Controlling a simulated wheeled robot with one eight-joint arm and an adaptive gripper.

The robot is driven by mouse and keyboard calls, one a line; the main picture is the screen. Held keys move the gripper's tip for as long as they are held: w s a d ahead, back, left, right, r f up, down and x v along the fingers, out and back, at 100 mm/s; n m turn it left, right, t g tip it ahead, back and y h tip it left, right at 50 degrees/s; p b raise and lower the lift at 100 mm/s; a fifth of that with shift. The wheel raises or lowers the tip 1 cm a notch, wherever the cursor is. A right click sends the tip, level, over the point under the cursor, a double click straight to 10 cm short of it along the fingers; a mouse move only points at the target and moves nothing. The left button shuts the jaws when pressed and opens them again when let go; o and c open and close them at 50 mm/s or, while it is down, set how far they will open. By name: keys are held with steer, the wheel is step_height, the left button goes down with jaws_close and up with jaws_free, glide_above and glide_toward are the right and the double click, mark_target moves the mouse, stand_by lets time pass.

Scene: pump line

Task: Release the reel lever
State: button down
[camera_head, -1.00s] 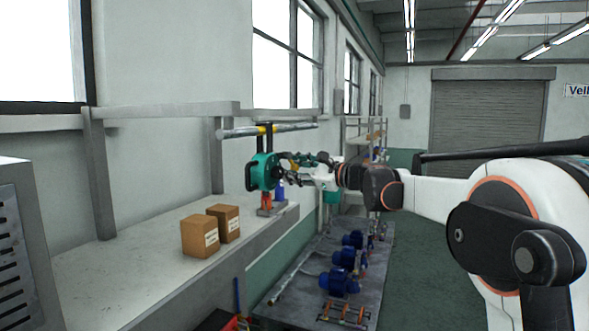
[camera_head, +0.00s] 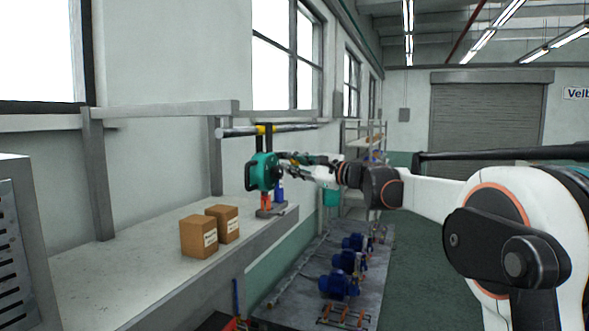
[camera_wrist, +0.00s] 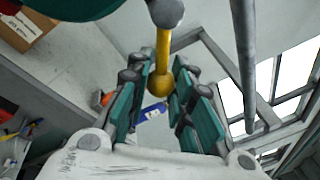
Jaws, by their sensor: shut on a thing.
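The teal reel (camera_head: 262,172) hangs under a grey rail above the far end of the bench. In the wrist view its edge (camera_wrist: 75,6) shows at the top left. The reel lever (camera_wrist: 163,52) is a yellow rod with a round yellow knob, coming down from a grey pivot. My gripper (camera_head: 284,161) is at the right side of the reel. In the wrist view my gripper (camera_wrist: 163,76) has its teal-padded fingers on both sides of the lever's knob end and is shut on it. In the head view the lever is too small to make out.
Two cardboard boxes (camera_head: 208,231) stand on the grey bench (camera_head: 130,270). A blue bottle (camera_head: 279,190) stands near the reel, beside an orange-and-grey stand (camera_head: 266,205). Blue pumps (camera_head: 339,284) sit on a low plate to the right. The green floor further right is clear.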

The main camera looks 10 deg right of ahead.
steer(key=c, duration=1.4)
jaws_free()
steer(key=shift+d, duration=0.1)
steer(key=v, duration=1.1)
steer(key=shift+s+d, duration=0.25)
steer(key=shift+s, duration=0.1)
